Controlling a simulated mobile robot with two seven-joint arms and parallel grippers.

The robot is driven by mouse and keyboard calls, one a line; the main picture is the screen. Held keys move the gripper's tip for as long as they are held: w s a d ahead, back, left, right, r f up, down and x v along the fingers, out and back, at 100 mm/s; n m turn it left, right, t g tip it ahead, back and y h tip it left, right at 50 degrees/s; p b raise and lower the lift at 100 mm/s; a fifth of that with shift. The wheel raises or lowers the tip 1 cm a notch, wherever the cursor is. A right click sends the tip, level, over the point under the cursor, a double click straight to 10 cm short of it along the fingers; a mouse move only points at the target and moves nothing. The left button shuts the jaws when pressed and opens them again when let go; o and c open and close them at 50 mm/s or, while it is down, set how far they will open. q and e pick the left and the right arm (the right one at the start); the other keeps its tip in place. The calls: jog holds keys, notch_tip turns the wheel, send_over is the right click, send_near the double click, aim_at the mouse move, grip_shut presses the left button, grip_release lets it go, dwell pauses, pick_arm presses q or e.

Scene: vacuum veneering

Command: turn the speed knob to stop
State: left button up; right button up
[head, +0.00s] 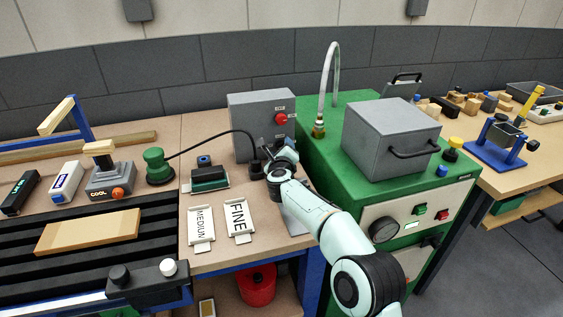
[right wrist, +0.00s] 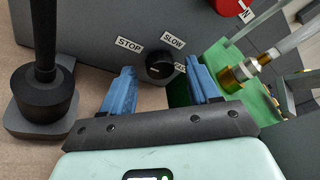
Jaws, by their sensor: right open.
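The speed knob (right wrist: 160,66) is a round black knob on the face of a grey control box (right wrist: 95,18). A STOP label (right wrist: 129,44) sits at its upper left and a SLOW label (right wrist: 174,39) at its upper right. A third label to its right is partly hidden. I cannot tell surely which label the knob points at. My right gripper (right wrist: 163,72) is open, its blue fingers on either side of the knob in the picture; contact is not clear. In the head view the grey box (head: 245,115) stands behind my right gripper (head: 279,158), and the knob is hidden.
A red button (head: 281,118) is on the same box. A black post-like part (right wrist: 42,85) stands close left of my fingers. The green machine (head: 315,145) with a hose fitting (right wrist: 238,74) is close on the right.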

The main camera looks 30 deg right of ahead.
jog(key=b+v, duration=0.1)
jog(key=v, duration=0.3)
jog(key=shift+s, duration=0.1)
jog(key=v, duration=0.7)
pick_arm(q)
jog(key=shift+w+a+f+t, duration=0.2)
jog(key=shift+w+a+f, duration=0.2)
jog(key=shift+w, duration=0.25)
jog(key=shift+w+a+f+t, duration=0.2)
jog(key=shift+w+a+f, duration=0.05)
jog(key=shift+w+f, duration=0.3)
pick_arm(e)
jog(key=shift+s+a+r, duration=0.1)
jog(key=shift+s+a, duration=0.25)
jog(key=shift+s, duration=0.2)
